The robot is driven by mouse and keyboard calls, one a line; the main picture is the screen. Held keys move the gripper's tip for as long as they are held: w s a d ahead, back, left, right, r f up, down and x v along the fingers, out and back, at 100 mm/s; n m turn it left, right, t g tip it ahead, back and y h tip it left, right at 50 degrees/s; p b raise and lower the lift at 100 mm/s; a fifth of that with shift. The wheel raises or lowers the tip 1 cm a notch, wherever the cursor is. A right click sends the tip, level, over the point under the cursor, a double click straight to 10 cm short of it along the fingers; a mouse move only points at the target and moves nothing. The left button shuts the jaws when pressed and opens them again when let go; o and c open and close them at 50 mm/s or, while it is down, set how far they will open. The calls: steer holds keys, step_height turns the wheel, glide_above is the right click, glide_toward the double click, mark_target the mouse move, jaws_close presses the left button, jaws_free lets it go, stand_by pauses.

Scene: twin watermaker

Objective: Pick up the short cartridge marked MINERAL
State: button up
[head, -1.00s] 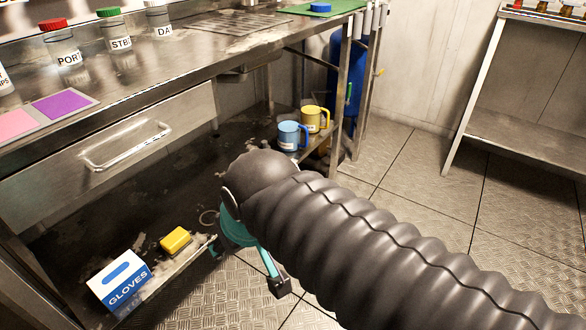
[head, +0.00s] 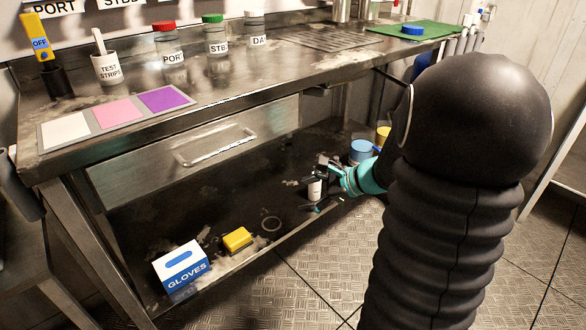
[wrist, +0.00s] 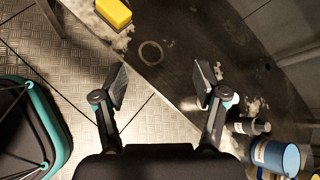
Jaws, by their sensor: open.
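My gripper (wrist: 160,85) is open and empty, with its two fingers apart over the floor and shelf edge in the wrist view. A small dark cylinder with a white band (wrist: 248,126) lies just right of the right finger, beside a blue mug; it may be the short cartridge, but no MINERAL mark is readable. In the head view a small white-and-black piece (head: 315,189) shows among the gripper's fingers, probably the same thing. My dark arm hides part of the shelf's right end.
The lower shelf holds a glove box (head: 182,268), a yellow sponge (head: 237,239), a ring (head: 271,224), a blue mug (head: 361,151) and a yellow mug (head: 383,135). A drawer (head: 200,150) and the bench top overhang the shelf. Open floor lies in front.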

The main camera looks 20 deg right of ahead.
mark_target(320, 183)
steer(key=w+d+f+m+t+h, duration=0.1)
steer(key=w+d+f+m, duration=0.15)
steer(key=d, duration=0.25)
steer(key=w+d+f+m+t+h, duration=0.1)
steer(key=d+f+m+t, duration=0.1)
steer(key=d+m, duration=0.25)
steer(key=w+d+f+m+t, duration=0.1)
steer(key=d+f+m, duration=0.15)
steer(key=d, duration=0.25)
steer(key=x, duration=0.7)
steer(key=shift+w+r, duration=0.15)
steer(key=shift+w, duration=0.2)
steer(key=shift+r+p+x, duration=0.1)
steer(key=shift+p+x, duration=0.05)
steer(key=shift+x, duration=1.3)
steer(key=shift+r+p+x, duration=0.15)
steer(key=shift+x, duration=1.35)
jaws_close()
